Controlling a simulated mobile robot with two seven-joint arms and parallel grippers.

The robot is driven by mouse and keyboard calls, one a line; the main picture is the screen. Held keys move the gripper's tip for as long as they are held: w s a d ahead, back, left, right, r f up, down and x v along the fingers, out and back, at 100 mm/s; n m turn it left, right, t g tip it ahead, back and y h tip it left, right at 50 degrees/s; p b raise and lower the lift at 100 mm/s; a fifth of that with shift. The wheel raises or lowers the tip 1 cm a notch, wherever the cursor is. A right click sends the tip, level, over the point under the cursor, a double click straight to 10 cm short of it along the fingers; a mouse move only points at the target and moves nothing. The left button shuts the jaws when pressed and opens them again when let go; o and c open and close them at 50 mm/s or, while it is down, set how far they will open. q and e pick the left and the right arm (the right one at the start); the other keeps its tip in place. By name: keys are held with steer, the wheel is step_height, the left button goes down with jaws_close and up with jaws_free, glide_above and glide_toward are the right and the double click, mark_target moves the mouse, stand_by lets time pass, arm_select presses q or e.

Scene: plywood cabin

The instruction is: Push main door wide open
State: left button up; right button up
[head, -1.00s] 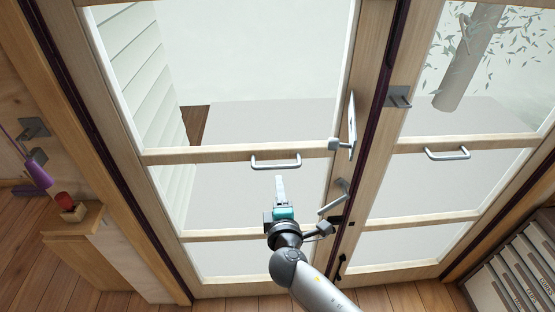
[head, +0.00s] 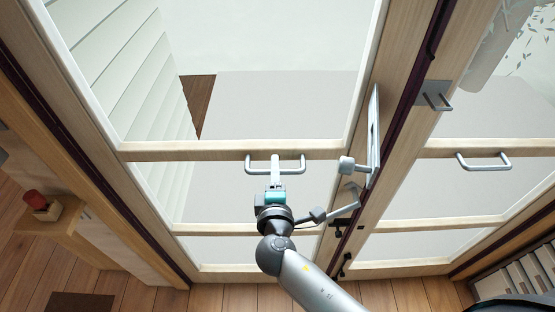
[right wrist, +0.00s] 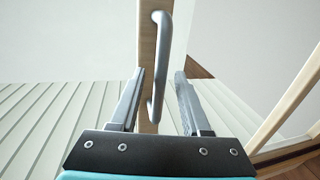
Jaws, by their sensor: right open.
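The main door is a wood-framed glass double door. Its left leaf (head: 205,152) looks shut against the right leaf (head: 390,152). The left leaf has a bar handle (head: 300,164) on its middle rail and a lever handle with a plate (head: 374,140) near the meeting edge. My right gripper (head: 275,162) is at the bar handle's middle. In the right wrist view, the bar handle (right wrist: 160,60) lies between the open fingers of my right gripper (right wrist: 160,85), which appear apart from it. My left gripper is not in view.
The right leaf has its own bar handle (head: 484,162). A wooden cabinet (head: 70,222) with a red item (head: 35,200) on it stands at the left. A rack of binders (head: 520,277) stands at the lower right. Bare plank floor lies below the door.

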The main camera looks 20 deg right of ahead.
steer(key=shift+w, duration=0.2)
jaws_close()
stand_by(0.4)
stand_by(1.1)
